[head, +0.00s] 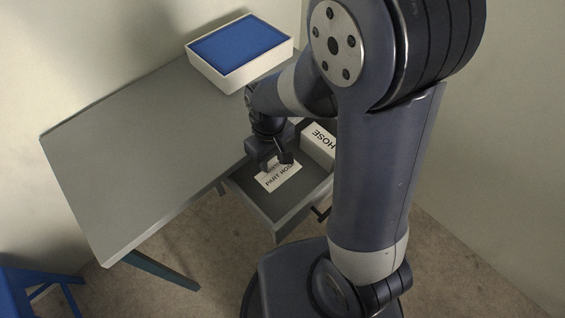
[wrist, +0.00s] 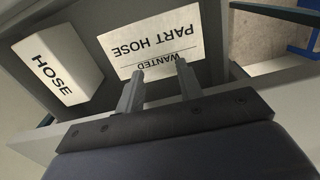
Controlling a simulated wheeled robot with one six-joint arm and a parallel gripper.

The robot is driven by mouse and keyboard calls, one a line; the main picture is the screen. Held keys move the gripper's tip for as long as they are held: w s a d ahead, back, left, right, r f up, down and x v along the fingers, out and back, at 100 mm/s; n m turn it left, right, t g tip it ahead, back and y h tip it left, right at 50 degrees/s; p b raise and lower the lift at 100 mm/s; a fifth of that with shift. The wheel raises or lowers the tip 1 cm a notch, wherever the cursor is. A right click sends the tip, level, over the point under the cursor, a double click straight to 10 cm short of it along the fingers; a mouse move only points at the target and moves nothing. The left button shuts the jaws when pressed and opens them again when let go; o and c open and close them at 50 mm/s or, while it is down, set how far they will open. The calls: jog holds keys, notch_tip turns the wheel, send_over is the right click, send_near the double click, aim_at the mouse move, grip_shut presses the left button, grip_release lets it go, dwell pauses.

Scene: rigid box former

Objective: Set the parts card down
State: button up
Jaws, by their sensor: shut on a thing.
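The parts card (head: 283,178) is a flat white card printed "WANTED" and "PART HOSE". It appears level, inside or just over the open drawer (head: 276,214); I cannot tell whether it touches the drawer floor. My gripper (head: 277,162) is above the card's near edge and is shut on it. In the wrist view the two fingers (wrist: 161,70) reach to the "WANTED" edge of the card (wrist: 152,38). The exact grip spot is partly hidden by the fingers.
A white box marked "HOSE" (head: 320,145) stands in the drawer beside the card, also in the wrist view (wrist: 58,65). A white bin with a blue inside (head: 240,76) stands on the grey desk (head: 140,150). The desk's left part is clear. Something blue (head: 30,290) stands at lower left.

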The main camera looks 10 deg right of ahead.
jog(key=shift+s+a+f+b, duration=0.1)
jog(key=shift+s+f+b, duration=0.15)
jog(key=shift+f, duration=0.55)
notch_tip(320, 180, down, 9)
jog(key=shift+w+f+b, duration=0.1)
jog(key=shift+f+b, duration=0.1)
jog(key=shift+b, duration=0.85)
jog(key=shift+f, duration=0.2)
jog(key=o, duration=1)
jog(key=shift+c, duration=0.2)
jog(key=shift+r, duration=0.15)
notch_tip(320, 180, up, 12)
jog(key=p, duration=0.2)
jog(key=shift+r+p, duration=0.1)
jog(key=shift+p, duration=0.25)
